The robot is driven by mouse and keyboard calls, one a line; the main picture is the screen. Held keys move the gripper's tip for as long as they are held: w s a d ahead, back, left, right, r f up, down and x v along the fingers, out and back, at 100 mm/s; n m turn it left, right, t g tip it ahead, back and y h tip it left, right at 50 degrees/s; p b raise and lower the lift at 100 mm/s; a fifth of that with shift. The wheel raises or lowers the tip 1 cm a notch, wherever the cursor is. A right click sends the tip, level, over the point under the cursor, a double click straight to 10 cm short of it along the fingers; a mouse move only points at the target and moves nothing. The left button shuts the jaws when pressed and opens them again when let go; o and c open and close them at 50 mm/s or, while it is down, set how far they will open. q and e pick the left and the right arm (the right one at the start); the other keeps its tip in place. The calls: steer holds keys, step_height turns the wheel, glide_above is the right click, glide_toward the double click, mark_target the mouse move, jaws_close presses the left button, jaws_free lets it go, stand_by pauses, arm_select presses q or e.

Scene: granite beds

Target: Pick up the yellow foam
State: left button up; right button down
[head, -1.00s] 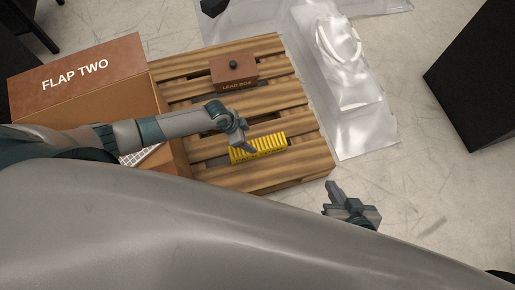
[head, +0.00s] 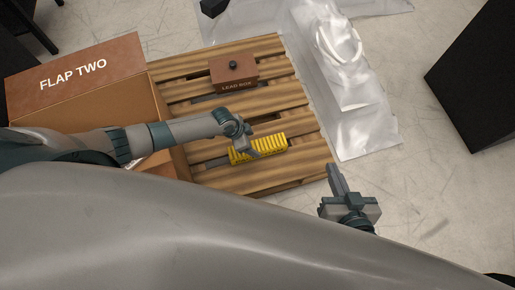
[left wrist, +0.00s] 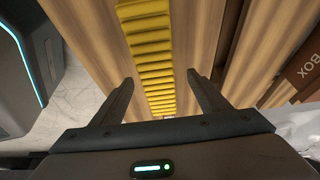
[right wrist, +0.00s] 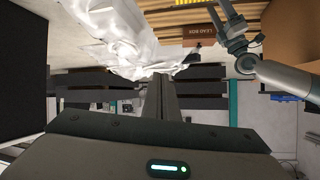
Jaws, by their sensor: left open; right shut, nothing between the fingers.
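The yellow foam (head: 270,146) is a ridged strip lying on the wooden pallet (head: 285,105). In the left wrist view the foam (left wrist: 150,50) runs away between the open fingers. My left gripper (head: 252,151) is open at the foam's left part in the head view, and its fingers do not grip it. The gap between fingers and foam is hard to judge. My right gripper (head: 334,176) is shut and empty, beyond the pallet's lower right corner. The foam also shows at the top edge of the right wrist view (right wrist: 188,2).
A brown box marked LEAD BOX (head: 233,74) stands on the pallet behind the foam. A large open carton marked FLAP TWO (head: 75,75) is at the left. Clear plastic sheeting (head: 355,110) lies right of the pallet. A black block (head: 475,85) stands at the far right.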

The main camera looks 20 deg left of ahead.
mark_target(255, 146)
arm_select(q)
steer(key=x, duration=0.2)
steer(key=b+x, duration=0.1)
steer(key=shift+s+d+f, duration=0.1)
steer(key=shift+s+f, duration=0.1)
steer(key=shift+f, duration=0.05)
steer(key=shift+w+d+f, duration=0.1)
steer(key=shift+f, duration=0.25)
arm_select(e)
steer(key=shift+w+a+r+t+y, duration=0.15)
steer(key=shift+w+a+r+t, duration=0.15)
steer(key=shift+r+t, duration=0.4)
steer(key=shift+w+a+r+t+y, duration=0.25)
steer(key=shift+r+t, duration=0.2)
steer(key=shift+r, duration=0.45)
steer(key=shift+w+a+r+t+y, duration=0.1)
steer(key=shift+w+a+r+t, duration=0.2)
steer(key=shift+r+t, duration=0.4)
steer(key=shift+r, duration=0.1)
arm_select(q)
steer(key=c, duration=1.2)
